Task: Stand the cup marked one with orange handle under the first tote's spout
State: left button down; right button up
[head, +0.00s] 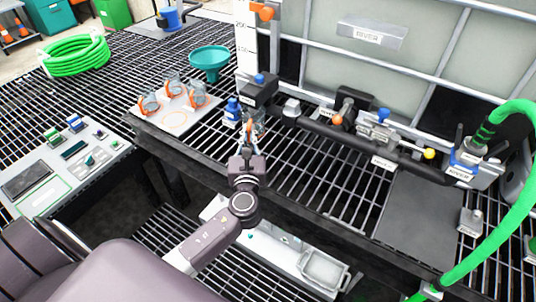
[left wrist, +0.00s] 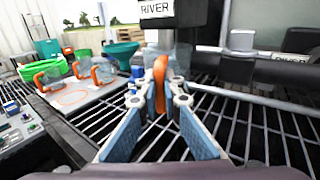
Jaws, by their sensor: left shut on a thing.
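My left gripper (head: 249,146) is shut on the orange handle (left wrist: 160,84) of a clear cup (left wrist: 180,62). In the left wrist view the handle stands upright between the fingertips, with the cup body just beyond. The cup is just below a dark outlet block (left wrist: 183,14) with a RIVER label; contact with the grating cannot be told. In the head view the dark block (head: 259,91) is at the tote's left end, and the gripper hides most of the cup. No number on the cup is readable. My right gripper is not in view.
Three more clear cups with orange handles (head: 172,88) stand on a white tray (head: 172,122) to the left. A blue bottle (head: 233,110) is close beside the held cup. A teal funnel (head: 209,59) stands behind. A dark pipe (head: 375,149) runs right along the tote.

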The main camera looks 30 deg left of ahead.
pick_arm(q)
notch_tip(320, 180, down, 6)
jog(key=shift+a+r+b, duration=0.1)
jog(key=shift+b, duration=0.55)
jog(key=shift+f, duration=0.3)
notch_tip(320, 180, down, 2)
jog(key=shift+f+b, duration=0.2)
jog(key=shift+b, duration=0.15)
jog(key=shift+f, duration=0.55)
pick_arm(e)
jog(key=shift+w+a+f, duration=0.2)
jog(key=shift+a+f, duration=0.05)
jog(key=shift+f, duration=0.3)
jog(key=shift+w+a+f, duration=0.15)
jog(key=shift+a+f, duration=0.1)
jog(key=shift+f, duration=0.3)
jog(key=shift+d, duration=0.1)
pick_arm(q)
jog(key=shift+f, duration=0.15)
jog(key=c, duration=2.1)
grip_release()
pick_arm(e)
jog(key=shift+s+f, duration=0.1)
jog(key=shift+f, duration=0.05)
